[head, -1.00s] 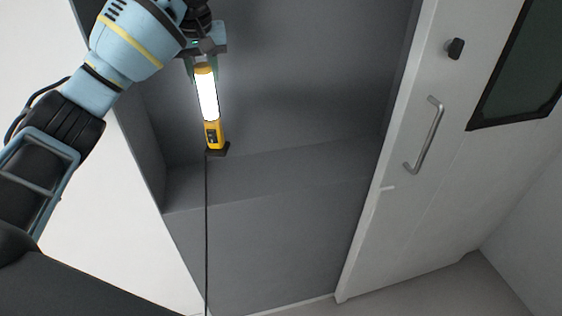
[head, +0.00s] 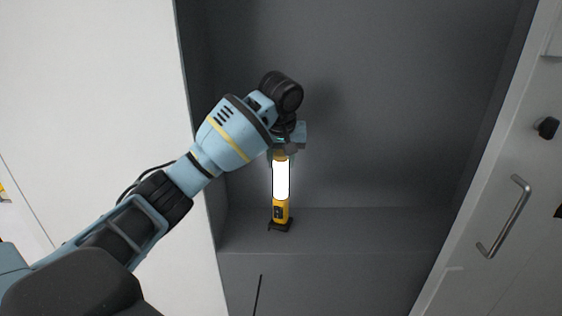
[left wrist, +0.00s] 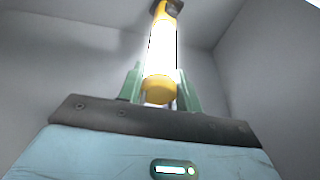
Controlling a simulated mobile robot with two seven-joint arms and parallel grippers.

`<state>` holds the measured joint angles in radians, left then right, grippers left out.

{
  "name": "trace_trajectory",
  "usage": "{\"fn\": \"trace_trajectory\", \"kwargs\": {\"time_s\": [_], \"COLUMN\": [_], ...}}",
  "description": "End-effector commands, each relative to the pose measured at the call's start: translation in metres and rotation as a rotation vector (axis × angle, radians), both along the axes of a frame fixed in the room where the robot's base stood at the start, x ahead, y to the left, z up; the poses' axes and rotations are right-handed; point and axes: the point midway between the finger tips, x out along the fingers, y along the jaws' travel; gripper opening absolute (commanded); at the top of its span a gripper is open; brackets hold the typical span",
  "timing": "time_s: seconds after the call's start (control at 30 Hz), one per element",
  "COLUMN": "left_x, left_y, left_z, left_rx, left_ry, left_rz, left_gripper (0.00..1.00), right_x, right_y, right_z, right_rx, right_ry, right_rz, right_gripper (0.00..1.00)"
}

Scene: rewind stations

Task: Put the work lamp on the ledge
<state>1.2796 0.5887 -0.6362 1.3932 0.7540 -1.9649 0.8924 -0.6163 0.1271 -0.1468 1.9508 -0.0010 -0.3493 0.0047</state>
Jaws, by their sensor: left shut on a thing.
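The work lamp (head: 281,182) is a yellow-and-black stick lamp with a bright white tube and a dark foot. It is upright inside a grey recess. My left gripper (head: 282,153) is shut on its top end; the left wrist view shows the fingers (left wrist: 160,88) on either side of the lamp's yellow end cap. The ledge (head: 370,230) is the grey step across the recess. The lamp's foot appears over the ledge's left part; whether it touches is hard to tell. My right gripper is not in view.
A black cable (head: 258,292) shows below the ledge's front edge. A white wall panel (head: 110,90) borders the recess on the left, and a pale door with a metal handle (head: 504,216) stands at the right. The ledge right of the lamp is clear.

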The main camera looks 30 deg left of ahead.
Motion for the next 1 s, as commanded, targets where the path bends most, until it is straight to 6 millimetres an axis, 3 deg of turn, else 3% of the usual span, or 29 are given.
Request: {"fn": "trace_trajectory", "kwargs": {"time_s": [0.43, 0.47, 0.6, 1.0], "left_x": [0.0, -0.0003, -0.0003, -0.0005], "left_y": [0.0001, 0.0, 0.0, -0.0004], "left_z": [-0.0079, -0.0094, -0.0092, -0.0037], "left_rx": [-0.001, 0.0, 0.0, 0.0], "left_ry": [-0.006, -0.004, -0.004, -0.004], "left_rz": [0.0, -0.001, -0.001, -0.001], "left_gripper": [0.0, 0.36, 0.54, 0.57], "right_x": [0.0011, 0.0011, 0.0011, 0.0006], "right_y": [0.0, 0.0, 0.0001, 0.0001], "right_z": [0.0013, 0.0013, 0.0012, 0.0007], "right_rx": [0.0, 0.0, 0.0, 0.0], "right_ry": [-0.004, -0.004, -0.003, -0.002], "right_rz": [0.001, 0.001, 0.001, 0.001], "right_gripper": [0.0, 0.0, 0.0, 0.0]}}
